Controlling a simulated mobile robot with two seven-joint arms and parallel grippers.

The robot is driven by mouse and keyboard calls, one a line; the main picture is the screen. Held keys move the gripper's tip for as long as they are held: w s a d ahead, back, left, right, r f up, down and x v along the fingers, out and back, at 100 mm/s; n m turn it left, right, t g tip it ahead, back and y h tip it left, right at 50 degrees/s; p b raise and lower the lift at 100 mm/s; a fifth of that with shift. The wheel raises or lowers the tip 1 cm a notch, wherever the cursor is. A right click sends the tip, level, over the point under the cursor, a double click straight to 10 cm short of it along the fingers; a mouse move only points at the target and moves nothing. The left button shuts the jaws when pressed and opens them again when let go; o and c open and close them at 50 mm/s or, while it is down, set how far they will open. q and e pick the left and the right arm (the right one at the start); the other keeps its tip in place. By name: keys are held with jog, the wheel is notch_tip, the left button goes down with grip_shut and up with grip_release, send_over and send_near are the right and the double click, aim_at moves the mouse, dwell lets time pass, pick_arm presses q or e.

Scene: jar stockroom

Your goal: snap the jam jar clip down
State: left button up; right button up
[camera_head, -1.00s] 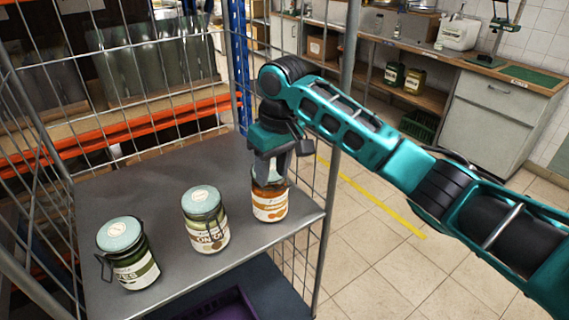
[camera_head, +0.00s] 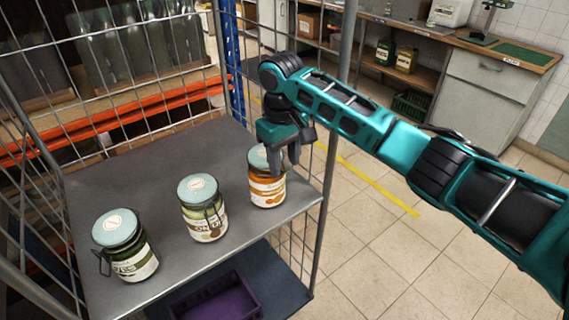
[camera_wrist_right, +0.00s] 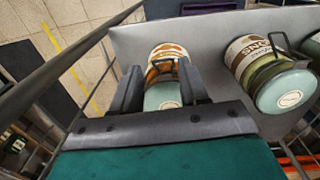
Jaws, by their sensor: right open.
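The jar with orange contents and an orange-and-white label (camera_head: 267,190) stands upright at the shelf's right end, its pale green lid partly behind my right gripper (camera_head: 284,160). I take it for the jam jar; its label is too small to read. In the right wrist view, this jar's lid (camera_wrist_right: 163,97) lies between the two open fingers (camera_wrist_right: 160,82). A dark wire clip (camera_wrist_right: 164,66) stands out at the jar's side between them. I cannot tell whether the fingers touch the jar or whether the clip is down. My left gripper is out of view.
An onion jar (camera_head: 203,210) stands in the middle of the grey shelf (camera_head: 150,170), and a green jar (camera_head: 125,245) at the left has its wire clip sticking out. Wire mesh and posts (camera_head: 340,100) bound the shelf. A purple crate (camera_head: 215,300) lies below.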

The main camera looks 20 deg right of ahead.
jog(key=shift+f, duration=1)
jog(key=shift+r, duration=0.1)
grip_shut()
